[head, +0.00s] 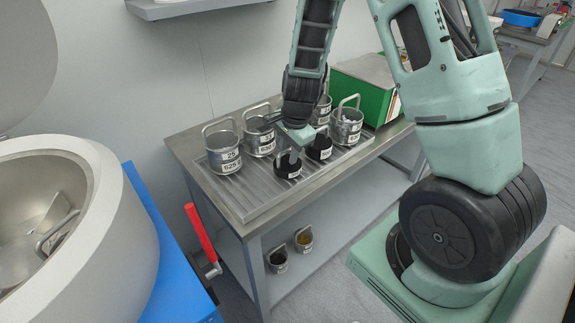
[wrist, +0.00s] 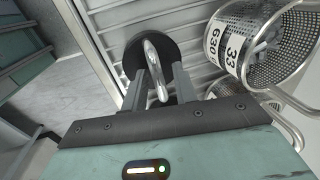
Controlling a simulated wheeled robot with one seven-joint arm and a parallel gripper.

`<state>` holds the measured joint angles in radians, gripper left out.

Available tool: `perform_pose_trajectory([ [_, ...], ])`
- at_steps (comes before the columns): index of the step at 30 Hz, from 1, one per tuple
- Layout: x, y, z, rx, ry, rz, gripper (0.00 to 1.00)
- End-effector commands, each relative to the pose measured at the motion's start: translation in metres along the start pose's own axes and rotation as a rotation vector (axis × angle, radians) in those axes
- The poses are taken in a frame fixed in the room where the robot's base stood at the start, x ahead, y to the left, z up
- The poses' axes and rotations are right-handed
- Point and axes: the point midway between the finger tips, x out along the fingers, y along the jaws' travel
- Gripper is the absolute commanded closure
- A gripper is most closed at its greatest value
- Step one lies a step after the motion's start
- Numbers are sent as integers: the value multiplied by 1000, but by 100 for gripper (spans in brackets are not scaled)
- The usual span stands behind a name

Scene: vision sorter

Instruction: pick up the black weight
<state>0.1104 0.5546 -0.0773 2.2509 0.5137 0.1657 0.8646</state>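Two black weights with white labels stand on the ribbed metal tray (head: 248,208). The nearer black weight (head: 288,169) is right under my gripper (head: 293,151). In the wrist view this black weight (wrist: 132,58) is a dark round disc with an upright metal loop handle. My gripper (wrist: 163,72) is open, its two fingers on either side of the handle, with some gap showing. Part of the disc is hidden behind the fingers and handle. The other black weight (head: 320,149) stands just right of it.
Wire-mesh baskets with handles crowd the tray: one at left (head: 223,155), others behind and one at right (head: 346,126). A numbered basket (wrist: 262,45) is close to my gripper's right. A green box (head: 362,85) stands behind. A red lever (head: 201,234) rises at the table's left.

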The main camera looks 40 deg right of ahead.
Motion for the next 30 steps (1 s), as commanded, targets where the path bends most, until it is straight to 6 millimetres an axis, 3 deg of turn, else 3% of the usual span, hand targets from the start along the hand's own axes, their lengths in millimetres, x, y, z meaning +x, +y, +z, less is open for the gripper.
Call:
perform_pose_trajectory([
  [2,0,0,0,0,0,0,72],
  [5,0,0,0,0,0,0,96],
  [6,0,0,0,0,0,0,100],
  [17,-6,-2,0,-1,2,-3,100],
  [30,-82,-18,0,-3,1,-5,100],
])
